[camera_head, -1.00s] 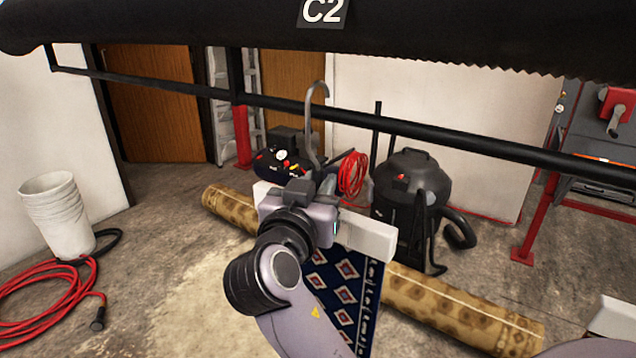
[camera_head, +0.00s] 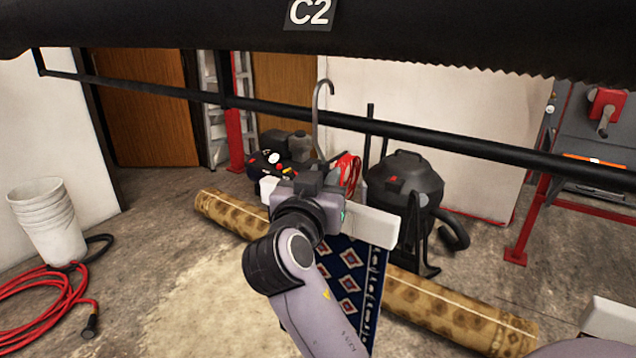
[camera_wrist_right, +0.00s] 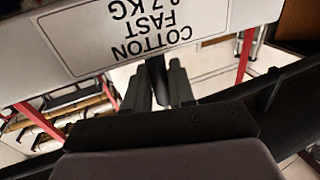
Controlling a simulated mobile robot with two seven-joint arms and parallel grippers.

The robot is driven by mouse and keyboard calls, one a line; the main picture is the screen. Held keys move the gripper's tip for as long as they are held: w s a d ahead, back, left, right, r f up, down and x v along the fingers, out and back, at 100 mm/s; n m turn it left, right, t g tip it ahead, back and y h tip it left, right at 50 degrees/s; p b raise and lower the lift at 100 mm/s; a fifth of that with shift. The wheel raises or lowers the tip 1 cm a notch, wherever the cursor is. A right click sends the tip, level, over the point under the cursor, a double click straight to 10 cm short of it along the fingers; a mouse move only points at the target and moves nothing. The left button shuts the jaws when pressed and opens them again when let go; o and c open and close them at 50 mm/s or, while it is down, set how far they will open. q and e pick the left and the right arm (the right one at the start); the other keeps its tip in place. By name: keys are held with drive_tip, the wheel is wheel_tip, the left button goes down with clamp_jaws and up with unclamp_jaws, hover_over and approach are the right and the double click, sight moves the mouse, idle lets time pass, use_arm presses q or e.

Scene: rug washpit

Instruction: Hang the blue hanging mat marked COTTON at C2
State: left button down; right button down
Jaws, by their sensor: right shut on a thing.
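The blue hanging mat (camera_head: 349,283) has a red and white diamond pattern and hangs below a white hanger bar (camera_head: 369,225). A tall grey hook (camera_head: 317,108) rises above the bar. In the right wrist view the bar's label (camera_wrist_right: 150,35) reads COTTON FAST and a weight, upside down. My right gripper (camera_head: 320,190) is shut on the hanger below its hook; its fingers (camera_wrist_right: 167,85) show beside the label. The C2 sign (camera_head: 310,13) is on a dark beam-like thing at the top. The hook's top overlaps a black rail (camera_head: 430,142) in the picture; contact cannot be told. My left gripper is out of view.
A rolled tan rug (camera_head: 450,312) lies on the floor behind the mat. A black vacuum (camera_head: 408,185), white stacked buckets (camera_head: 48,222) and a red hose (camera_head: 35,300) stand or lie around. A red post (camera_head: 519,225) stands at right.

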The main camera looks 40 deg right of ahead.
drive_tip(key=shift+w+d+r, duration=0.1)
drive_tip(key=shift+w+d, duration=0.15)
drive_tip(key=shift+d, duration=0.3)
drive_tip(key=shift+w+d, duration=0.2)
drive_tip(key=shift+d, duration=0.3)
drive_tip(key=shift+f+b, duration=2.1)
drive_tip(key=shift+f, duration=0.05)
drive_tip(key=c, duration=0.9)
unclamp_jaws()
drive_tip(key=shift+o, duration=0.2)
drive_tip(key=shift+f, duration=0.1)
